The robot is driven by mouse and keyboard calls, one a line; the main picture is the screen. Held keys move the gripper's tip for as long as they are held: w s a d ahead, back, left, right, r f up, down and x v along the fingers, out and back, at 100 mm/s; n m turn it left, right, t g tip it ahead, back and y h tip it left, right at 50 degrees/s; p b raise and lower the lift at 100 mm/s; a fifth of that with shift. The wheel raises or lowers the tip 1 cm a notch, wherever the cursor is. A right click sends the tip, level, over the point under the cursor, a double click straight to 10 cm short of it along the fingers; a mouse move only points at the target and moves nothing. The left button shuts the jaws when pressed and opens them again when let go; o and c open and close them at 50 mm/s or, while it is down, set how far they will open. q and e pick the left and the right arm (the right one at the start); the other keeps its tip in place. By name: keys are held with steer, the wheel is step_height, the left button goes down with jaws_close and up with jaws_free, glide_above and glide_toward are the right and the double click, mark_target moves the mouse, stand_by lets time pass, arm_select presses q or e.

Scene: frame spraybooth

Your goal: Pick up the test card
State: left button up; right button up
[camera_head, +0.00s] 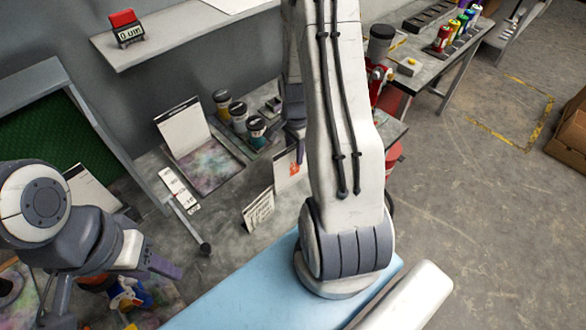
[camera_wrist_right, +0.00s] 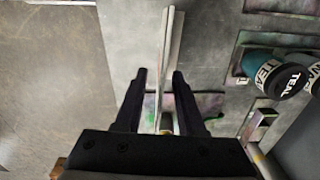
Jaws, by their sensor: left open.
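A white card with an orange mark (camera_head: 287,170), which looks like the test card, stands upright on the bench below my right gripper. My right gripper (camera_head: 298,155) points down at the bench, partly hidden behind my right arm. In the right wrist view its two dark fingers (camera_wrist_right: 159,75) are apart. A thin upright plate, seen edge-on (camera_wrist_right: 165,65), shows between them, probably the card; I see no finger touching it. My left gripper (camera_head: 165,265) is at the lower left, open and away from the card.
Lidded jars stand behind the card, one of them teal (camera_head: 257,130), also in the wrist view (camera_wrist_right: 270,75). A paint-stained panel (camera_head: 208,175) and a white printed card (camera_head: 258,212) are to the left. A red-and-black digital display (camera_head: 127,30) sits on the shelf.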

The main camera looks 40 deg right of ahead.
steer(key=shift+f, duration=0.2)
jaws_close()
stand_by(1.3)
